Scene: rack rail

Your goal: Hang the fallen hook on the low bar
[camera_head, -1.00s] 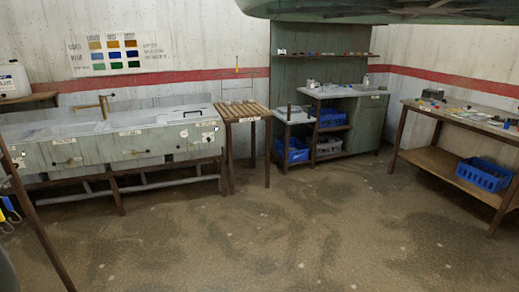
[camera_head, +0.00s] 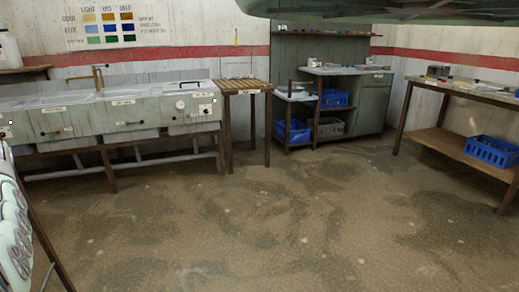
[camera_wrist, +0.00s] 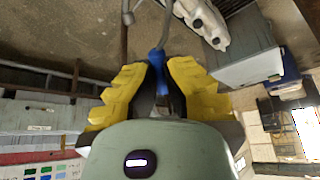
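In the wrist view, my gripper (camera_wrist: 160,88) has yellow fingers with dark pads, closed around a blue piece. This blue piece (camera_wrist: 158,62) seems to be part of the hook, with a thin grey metal stem (camera_wrist: 166,25) running up out of the picture. The hook's far end is out of view. A dark brown post (camera_wrist: 124,45) stands just left of the stem, with a small grey metal piece at its top. I cannot tell whether the stem touches it. The low bar cannot be made out clearly. My gripper is not in the head view now.
A brown post (camera_head: 50,250) leans at the head view's lower left. Behind are a long grey sink unit (camera_head: 110,118), a slatted wooden stand (camera_head: 247,87) and shelves with blue crates (camera_head: 297,132). A workbench (camera_head: 470,92) is at right. The middle floor (camera_head: 240,220) is clear.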

